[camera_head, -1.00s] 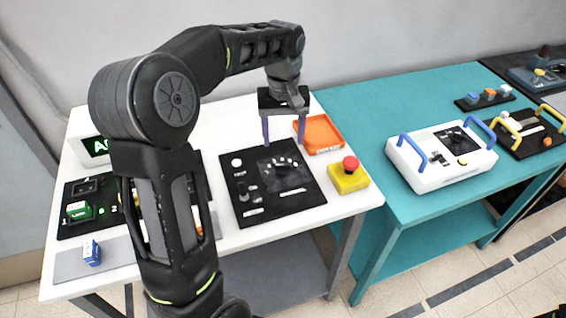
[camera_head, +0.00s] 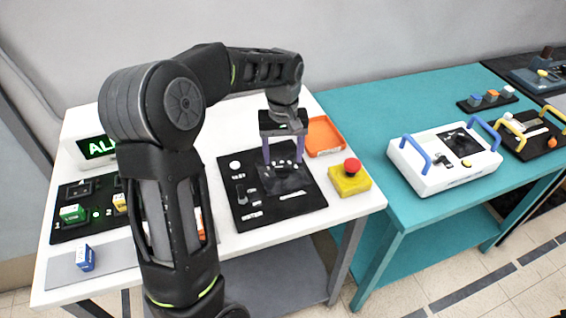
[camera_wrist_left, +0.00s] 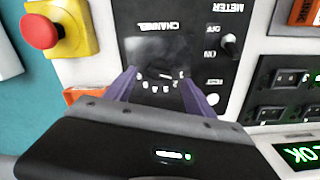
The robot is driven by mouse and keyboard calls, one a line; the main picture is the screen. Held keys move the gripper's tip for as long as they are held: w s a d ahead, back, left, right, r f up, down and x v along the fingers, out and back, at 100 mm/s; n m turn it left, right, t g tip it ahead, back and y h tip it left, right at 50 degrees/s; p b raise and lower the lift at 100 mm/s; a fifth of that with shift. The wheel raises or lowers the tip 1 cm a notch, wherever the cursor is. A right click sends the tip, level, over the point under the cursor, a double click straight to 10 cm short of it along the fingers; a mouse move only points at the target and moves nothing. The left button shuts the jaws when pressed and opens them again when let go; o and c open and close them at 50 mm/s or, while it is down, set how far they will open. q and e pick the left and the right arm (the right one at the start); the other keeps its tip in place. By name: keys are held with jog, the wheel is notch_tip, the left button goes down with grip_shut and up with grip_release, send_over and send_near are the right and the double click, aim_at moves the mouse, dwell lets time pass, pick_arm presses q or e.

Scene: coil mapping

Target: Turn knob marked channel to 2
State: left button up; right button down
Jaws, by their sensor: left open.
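The black panel (camera_head: 240,213) lies on the white table. In the left wrist view the panel (camera_wrist_left: 217,14) appears upside down, with the words CHANNEL (camera_wrist_left: 160,25) and METER printed on it. An arc of white marks (camera_wrist_left: 160,87) sits by a dark grey patch of the panel. The channel knob is dark and I cannot make out its outline or pointer setting. My left gripper (camera_head: 283,158) is open, pointing down over the marks. Its two purple fingers (camera_wrist_left: 160,76) stand on either side of the marks in the wrist view. Contact with the knob cannot be told. My right gripper is not in view.
A yellow box with a red button (camera_head: 351,167) stands right of the panel. An orange tray (camera_head: 325,135) lies behind it. A small toggle switch (camera_wrist_left: 230,42) with ON and OFF is on the panel. A teal table (camera_head: 400,110) stands at right.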

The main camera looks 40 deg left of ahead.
aim_at(283, 168)
pick_arm(q)
jog(key=shift+f, duration=1.95)
jog(key=c, duration=1.4)
